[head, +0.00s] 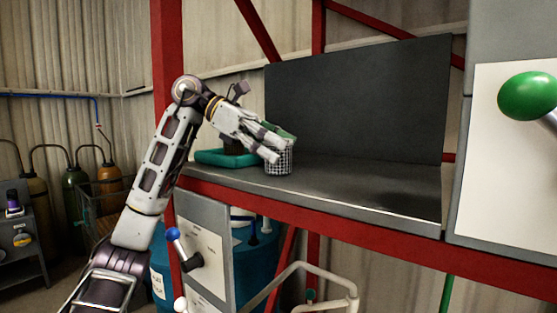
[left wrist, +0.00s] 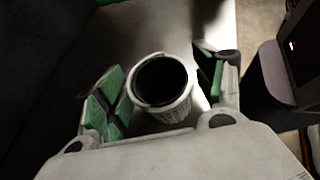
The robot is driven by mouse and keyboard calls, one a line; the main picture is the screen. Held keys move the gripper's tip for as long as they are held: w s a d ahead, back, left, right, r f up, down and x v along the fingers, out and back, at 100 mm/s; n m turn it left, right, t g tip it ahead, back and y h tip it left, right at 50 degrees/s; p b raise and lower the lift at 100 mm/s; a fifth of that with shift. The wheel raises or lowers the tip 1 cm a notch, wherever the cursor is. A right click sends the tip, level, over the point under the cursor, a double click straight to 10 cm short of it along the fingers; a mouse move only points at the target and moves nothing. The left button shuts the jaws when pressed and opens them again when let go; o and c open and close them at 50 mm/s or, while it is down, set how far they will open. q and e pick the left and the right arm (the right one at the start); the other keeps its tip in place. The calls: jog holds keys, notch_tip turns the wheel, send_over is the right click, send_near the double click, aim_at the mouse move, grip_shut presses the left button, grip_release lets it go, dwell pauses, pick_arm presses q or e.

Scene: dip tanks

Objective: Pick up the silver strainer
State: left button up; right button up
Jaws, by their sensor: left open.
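The silver strainer (head: 279,159) is a small mesh cup standing upright on the grey shelf (head: 330,183), near its front left edge. My left gripper (head: 278,146) is at the strainer's top, partly covering it in the head view. In the left wrist view the strainer (left wrist: 163,88) shows from above as a round pale rim with a dark inside. It lies between the two green-padded fingers of the left gripper (left wrist: 160,90), which are open, with gaps on both sides. My right gripper is not in view.
A teal tray (head: 208,157) with something dark in it sits left of the strainer. A dark back panel (head: 355,100) stands behind the shelf. A red beam (head: 380,238) runs along the shelf's front. The shelf's right part is clear.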

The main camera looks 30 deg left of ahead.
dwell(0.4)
pick_arm(q)
jog(key=shift+c, duration=0.5)
jog(key=c, duration=1)
jog(key=shift+r, duration=0.2)
jog(key=shift+r, duration=1.4)
notch_tip(320, 180, up, 15)
jog(key=p, duration=0.2)
jog(key=shift+f, duration=0.1)
